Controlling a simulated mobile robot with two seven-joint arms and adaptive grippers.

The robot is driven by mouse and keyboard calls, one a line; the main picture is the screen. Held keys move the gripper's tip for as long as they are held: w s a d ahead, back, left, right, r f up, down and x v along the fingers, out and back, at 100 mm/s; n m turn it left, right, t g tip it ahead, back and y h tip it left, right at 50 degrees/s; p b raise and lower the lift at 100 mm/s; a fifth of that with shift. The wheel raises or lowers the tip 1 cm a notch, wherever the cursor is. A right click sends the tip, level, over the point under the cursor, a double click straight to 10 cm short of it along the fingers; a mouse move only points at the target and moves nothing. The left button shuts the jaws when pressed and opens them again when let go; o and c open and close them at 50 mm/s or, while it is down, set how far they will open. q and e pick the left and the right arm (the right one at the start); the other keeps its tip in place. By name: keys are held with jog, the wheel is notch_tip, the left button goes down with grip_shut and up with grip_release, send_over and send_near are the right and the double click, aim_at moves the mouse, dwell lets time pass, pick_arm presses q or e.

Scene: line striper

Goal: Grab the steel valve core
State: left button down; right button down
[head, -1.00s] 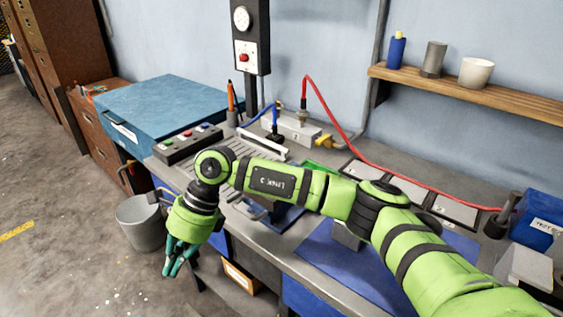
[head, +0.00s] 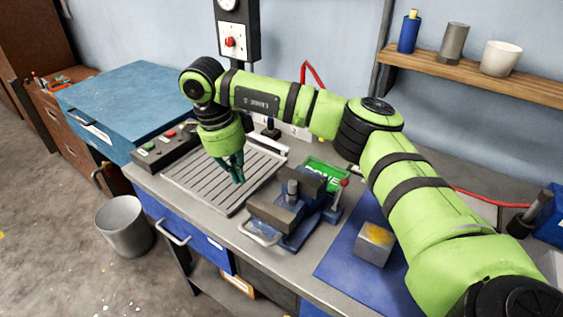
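A small grey metal cylinder, which looks like the steel valve core (head: 292,188), stands upright between the jaws of a vise (head: 272,212) on the bench. My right gripper (head: 237,179) points down over the slatted metal tray, left of the vise and apart from the cylinder. Its dark teal fingers look close together, but their opening cannot be made out at this angle. Nothing shows between them. My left gripper is not in view.
A green tray marked DONE (head: 330,172) lies behind the vise, partly hidden. A metal block with a yellow top (head: 375,243) sits on the blue mat (head: 338,262). A button box (head: 165,143) stands left of the slatted tray (head: 205,185). A grey bucket (head: 124,226) is on the floor.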

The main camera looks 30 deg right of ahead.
aim_at(294, 183)
jog(key=s+d+p, duration=0.1)
jog(key=s+d, duration=0.1)
jog(key=d, duration=0.1)
jog(key=s+d+p, duration=0.2)
jog(key=d, duration=0.2)
jog(key=s+d+p, duration=0.2)
jog(key=d, duration=0.1)
jog(key=shift+d+r, duration=0.2)
jog(key=shift+d, duration=0.1)
jog(key=shift+s+f+p, duration=0.1)
jog(key=shift+f+p, duration=0.15)
jog(key=shift+p, duration=0.05)
jog(key=shift+f+b, duration=0.55)
jog(key=shift+b, duration=0.05)
jog(key=shift+a, duration=0.15)
jog(key=shift+f, duration=0.1)
